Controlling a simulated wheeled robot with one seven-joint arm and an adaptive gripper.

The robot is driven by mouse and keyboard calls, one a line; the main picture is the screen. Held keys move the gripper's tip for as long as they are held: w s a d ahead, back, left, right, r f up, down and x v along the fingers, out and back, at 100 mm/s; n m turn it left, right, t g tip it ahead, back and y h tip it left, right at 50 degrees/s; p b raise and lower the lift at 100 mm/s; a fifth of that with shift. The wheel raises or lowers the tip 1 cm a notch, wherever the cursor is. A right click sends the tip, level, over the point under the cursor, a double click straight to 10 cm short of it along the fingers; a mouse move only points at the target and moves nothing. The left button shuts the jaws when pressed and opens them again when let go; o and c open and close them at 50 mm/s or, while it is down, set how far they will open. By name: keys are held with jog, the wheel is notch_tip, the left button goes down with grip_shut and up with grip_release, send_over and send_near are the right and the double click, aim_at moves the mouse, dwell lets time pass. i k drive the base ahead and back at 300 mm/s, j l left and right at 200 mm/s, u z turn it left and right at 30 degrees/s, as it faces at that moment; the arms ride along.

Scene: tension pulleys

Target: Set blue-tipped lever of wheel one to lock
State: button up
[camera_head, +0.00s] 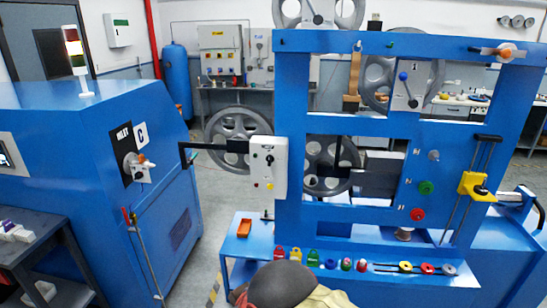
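The blue-tipped lever (404,77) is on a white panel (399,99) on the blue frame, right of the picture's middle. It points up and leans slightly left, with its pivot near the panel's lower part. Markings on the panel are too small to read. A grey spoked wheel (377,76) is behind this panel, partly hidden by it. My gripper is not in view. A dark rounded part of my arm shows at the bottom edge, well below and left of the lever.
A blue frame (292,100) surrounds the panel. A white control box (267,168) juts out left of it. A shelf (238,252) holds padlocks and tags. A blue cabinet (85,135) stands left; grey floor (212,203) lies between.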

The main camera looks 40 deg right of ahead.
aim_at(413, 104)
jog(key=z, duration=2.15)
